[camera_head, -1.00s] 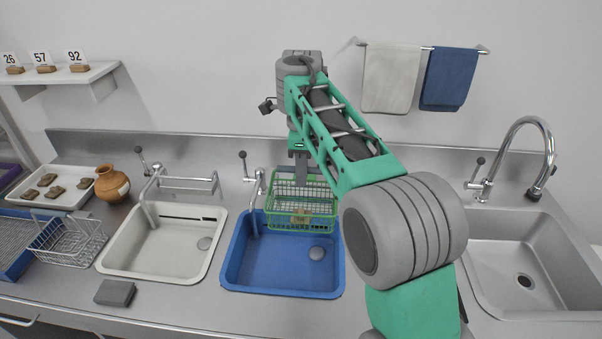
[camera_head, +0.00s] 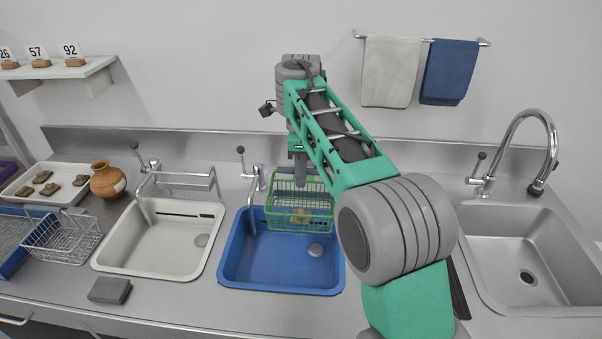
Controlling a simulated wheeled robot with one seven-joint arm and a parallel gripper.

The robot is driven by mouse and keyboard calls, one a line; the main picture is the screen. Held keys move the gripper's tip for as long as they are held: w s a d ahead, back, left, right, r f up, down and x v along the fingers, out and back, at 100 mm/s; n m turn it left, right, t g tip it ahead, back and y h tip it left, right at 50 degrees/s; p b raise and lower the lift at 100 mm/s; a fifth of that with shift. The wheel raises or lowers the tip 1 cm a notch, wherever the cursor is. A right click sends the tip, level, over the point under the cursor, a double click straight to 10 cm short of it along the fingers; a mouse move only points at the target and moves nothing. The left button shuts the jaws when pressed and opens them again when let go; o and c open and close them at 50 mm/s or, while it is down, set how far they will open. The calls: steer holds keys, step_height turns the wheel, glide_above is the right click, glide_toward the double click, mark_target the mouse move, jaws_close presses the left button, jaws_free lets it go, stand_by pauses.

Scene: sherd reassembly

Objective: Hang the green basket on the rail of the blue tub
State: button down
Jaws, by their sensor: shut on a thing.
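The basket looks level. I cannot tell whether it touches the rail of the blue tub, which is hidden behind the basket and my arm.
A white tub (camera_head: 150,255) with a metal rail (camera_head: 184,182) is to the left. A grey wire basket (camera_head: 62,240), a clay jar (camera_head: 107,180), a tray of sherds (camera_head: 75,170) and a grey block (camera_head: 110,290) lie further left. A steel sink (camera_head: 490,275) with a tall tap is at right.

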steer(key=c, duration=1.3)
jaws_free()
step_height(320, 180, up, 8)
steer(key=p, duration=0.8)
steer(key=s+d+r+n+t, duration=0.1)
steer(key=s+d+n, duration=0.4)
steer(key=d, duration=0.3)
steer(key=s+d+n+t, duration=0.1)
steer(key=s+d+n, duration=0.35)
steer(key=d, duration=0.25)
steer(key=s+d+f+n, duration=0.1)
steer(key=s+f+n, duration=0.2)
steer(key=s, duration=0.1)
steer(key=s+d+f+n+t, duration=0.1)
steer(key=s+d+f+n, duration=0.1)
steer(key=s, duration=0.3)
steer(key=s+d+f+n+t, duration=0.1)
steer(key=s+d+f+n, duration=0.1)
steer(key=s+f+n, duration=0.1)
steer(key=shift+s+d+f+n, duration=0.25)
steer(key=shift+s+f+n, duration=0.15)
steer(key=shift+s, duration=0.3)
